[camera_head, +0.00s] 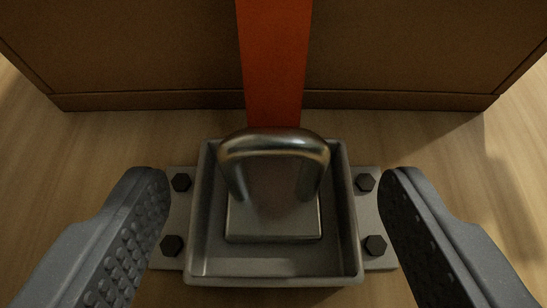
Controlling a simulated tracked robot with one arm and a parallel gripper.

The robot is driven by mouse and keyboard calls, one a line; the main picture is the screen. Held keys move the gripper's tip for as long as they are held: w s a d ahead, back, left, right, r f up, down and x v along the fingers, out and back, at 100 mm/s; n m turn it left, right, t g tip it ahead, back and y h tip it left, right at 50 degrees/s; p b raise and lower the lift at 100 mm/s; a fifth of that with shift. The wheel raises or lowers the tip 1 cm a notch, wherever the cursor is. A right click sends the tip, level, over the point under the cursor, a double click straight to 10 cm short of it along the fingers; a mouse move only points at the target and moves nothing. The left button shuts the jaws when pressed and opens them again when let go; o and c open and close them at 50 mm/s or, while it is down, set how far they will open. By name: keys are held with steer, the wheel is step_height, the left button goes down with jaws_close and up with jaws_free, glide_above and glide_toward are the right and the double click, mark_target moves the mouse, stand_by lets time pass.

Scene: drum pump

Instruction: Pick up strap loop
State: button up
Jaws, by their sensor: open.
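The strap loop (273,147) is a rounded metal bar, bent like an upside-down U, standing up from a square metal block (273,226). The block sits inside a shallow grey metal tray (274,271). An orange-red strap (273,62) runs from the top of the picture down to behind the loop; its lower end is hidden there. My gripper (272,180) is open, with one studded grey finger on each side of the tray. Neither finger touches the loop, and clear gaps show on both sides.
A flat plate (182,215) with dark bolts (376,245) shows on both sides of the tray, on a wooden surface (110,140). A brown box-like body (400,50) stands close behind the tray. Bare wooden surface lies to left and right.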

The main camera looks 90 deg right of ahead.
steer(key=shift+x, duration=1.05)
steer(key=shift+c, duration=0.3)
jaws_close()
steer(key=shift+r, duration=0.1)
